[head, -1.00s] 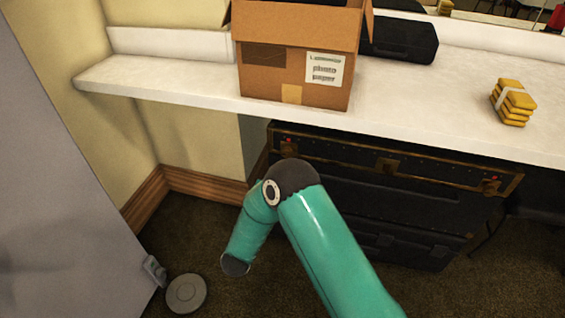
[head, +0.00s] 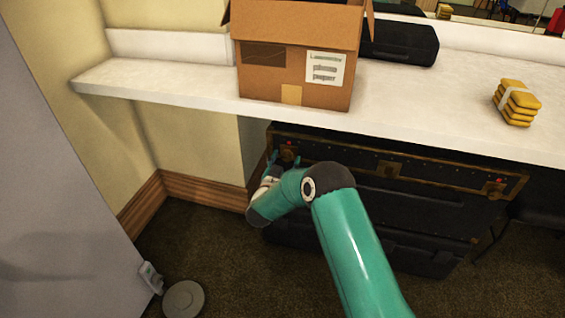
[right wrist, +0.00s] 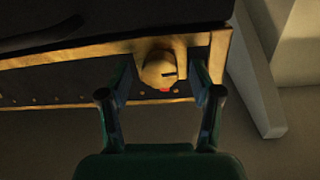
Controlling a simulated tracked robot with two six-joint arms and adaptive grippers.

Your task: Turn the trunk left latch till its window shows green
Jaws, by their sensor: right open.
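The black trunk (head: 340,158) with brass edging stands under the white shelf. Its left latch (head: 289,145) shows a red spot in the head view. In the right wrist view the left latch (right wrist: 158,70) is a round brass knob with a dark slot, and its small window (right wrist: 165,90) shows red. My right gripper (head: 279,164) is at the trunk's upper left front corner. In the right wrist view my right gripper (right wrist: 161,78) is open, with one finger on each side of the knob; contact cannot be told. My left gripper is out of view.
The shelf (head: 430,112) overhangs the trunk and carries a cardboard box (head: 295,85), a black case (head: 400,42) and yellow bundled blocks (head: 517,102). A right latch (head: 495,188) also shows red. A grey panel (head: 60,190) stands at left; a round disc (head: 183,299) lies on the floor.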

